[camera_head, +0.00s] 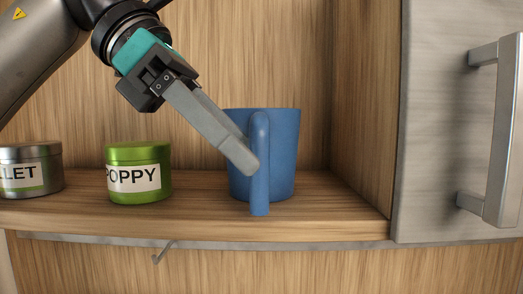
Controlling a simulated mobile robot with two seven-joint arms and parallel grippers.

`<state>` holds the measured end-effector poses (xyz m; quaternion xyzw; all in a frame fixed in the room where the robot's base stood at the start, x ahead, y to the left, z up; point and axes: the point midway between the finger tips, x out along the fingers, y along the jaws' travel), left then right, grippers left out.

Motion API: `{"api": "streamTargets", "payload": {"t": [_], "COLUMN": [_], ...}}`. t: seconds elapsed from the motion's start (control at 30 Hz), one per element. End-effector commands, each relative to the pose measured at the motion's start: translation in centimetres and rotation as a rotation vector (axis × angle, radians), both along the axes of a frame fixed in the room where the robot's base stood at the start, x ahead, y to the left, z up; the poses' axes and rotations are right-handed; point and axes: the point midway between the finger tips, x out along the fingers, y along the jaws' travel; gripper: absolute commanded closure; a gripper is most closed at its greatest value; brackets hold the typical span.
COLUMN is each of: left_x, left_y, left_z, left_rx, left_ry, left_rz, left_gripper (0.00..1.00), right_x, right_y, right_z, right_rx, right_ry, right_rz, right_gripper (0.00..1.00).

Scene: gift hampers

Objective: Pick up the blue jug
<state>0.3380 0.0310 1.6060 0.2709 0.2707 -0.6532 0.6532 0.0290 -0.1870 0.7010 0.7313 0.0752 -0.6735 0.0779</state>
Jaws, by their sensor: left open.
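A blue jug (282,155) stands upright on a wooden shelf, with its handle (260,190) facing me. My left gripper (247,164) reaches in from the upper left. Its visible grey finger slants down across the jug's left side and ends beside the handle. It covers part of the jug's left wall. The gripper is open. The second finger is hard to make out, and I cannot tell whether the finger touches the handle. My right gripper is not in view.
A green tin (139,150) labelled "POPPY" and a grey tin (35,160) stand left of the jug on the wooden shelf (210,217). A side panel and a grey door (435,120) with a metal handle (495,130) are at right.

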Motion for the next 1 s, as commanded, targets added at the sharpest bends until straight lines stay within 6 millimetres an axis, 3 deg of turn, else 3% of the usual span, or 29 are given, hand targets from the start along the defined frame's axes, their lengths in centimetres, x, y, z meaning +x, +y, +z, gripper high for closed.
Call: {"api": "streamTargets", "payload": {"t": [0.43,0.77,1.0], "left_x": [0.2,0.2,0.2], "left_y": [-3.9,-4.5,-4.5], "left_z": [-3.0,-3.6,-3.6], "left_rx": [0.001,-0.001,-0.001], "left_ry": [0.001,0.001,0.001], "left_rz": [-0.001,0.001,0.001], "left_gripper": [0.41,0.41,0.68], "right_x": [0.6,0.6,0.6], "right_y": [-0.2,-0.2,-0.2], "right_z": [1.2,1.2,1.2], "right_rx": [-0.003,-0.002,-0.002], "right_ry": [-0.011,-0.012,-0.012], "right_rz": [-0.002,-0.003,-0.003], "right_gripper": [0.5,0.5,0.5]}}
